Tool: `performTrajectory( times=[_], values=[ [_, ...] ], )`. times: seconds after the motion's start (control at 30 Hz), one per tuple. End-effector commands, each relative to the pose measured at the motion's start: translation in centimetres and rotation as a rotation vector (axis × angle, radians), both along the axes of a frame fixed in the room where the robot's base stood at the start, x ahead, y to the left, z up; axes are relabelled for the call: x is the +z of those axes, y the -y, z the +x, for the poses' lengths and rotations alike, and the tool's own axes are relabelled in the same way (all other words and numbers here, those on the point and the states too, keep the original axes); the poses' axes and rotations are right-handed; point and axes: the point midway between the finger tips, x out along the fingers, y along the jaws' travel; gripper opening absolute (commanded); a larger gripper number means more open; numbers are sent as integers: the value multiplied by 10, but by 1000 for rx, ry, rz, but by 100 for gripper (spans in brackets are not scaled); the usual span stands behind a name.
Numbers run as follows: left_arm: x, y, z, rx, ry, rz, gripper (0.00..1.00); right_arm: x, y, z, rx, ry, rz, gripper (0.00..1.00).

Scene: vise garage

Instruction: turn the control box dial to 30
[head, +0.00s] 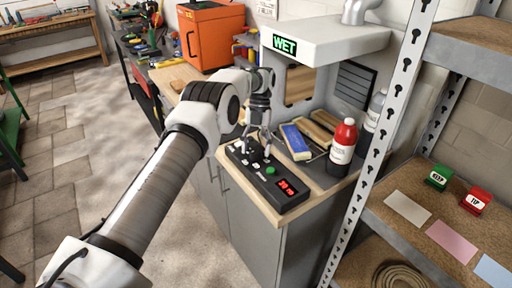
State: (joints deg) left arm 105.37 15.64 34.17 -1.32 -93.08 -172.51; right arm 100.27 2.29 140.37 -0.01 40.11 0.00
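The control box (288,200) is a black panel lying on the wooden bench top. A dark shape, likely the dial, shows between and behind the fingers and is mostly covered. I cannot tell whether the fingers touch it. My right gripper is out of view.
A red-capped bottle (343,147) and a blue item (296,142) stand or lie behind the box, under a hood with a lit WET sign (285,45). A metal shelf post (385,110) rises close on the right. Open floor (75,130) lies left.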

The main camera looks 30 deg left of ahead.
Motion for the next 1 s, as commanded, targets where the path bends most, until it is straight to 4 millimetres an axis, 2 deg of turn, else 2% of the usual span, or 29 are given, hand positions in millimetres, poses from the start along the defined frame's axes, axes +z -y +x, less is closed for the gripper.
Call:
performTrajectory(
  times=[0.27, 0.37, 0.6, 0.7, 0.8, 1.0],
  values=[
    [7, 0, 1, 0, 2, 0, 62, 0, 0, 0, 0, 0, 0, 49],
    [24, 0, 1, 0, 5, 1, 62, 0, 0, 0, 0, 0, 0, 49],
    [79, 0, 1, 0, 4, 1, 62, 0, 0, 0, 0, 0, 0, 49],
    [93, 0, 1, 0, 2, 0, 62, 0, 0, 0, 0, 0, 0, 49],
    [99, 0, 1, 0, 0, 0, 62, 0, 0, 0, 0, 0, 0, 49],
    [100, 0, 1, 0, 0, 0, 62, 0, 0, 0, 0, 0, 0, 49]
  ],
)
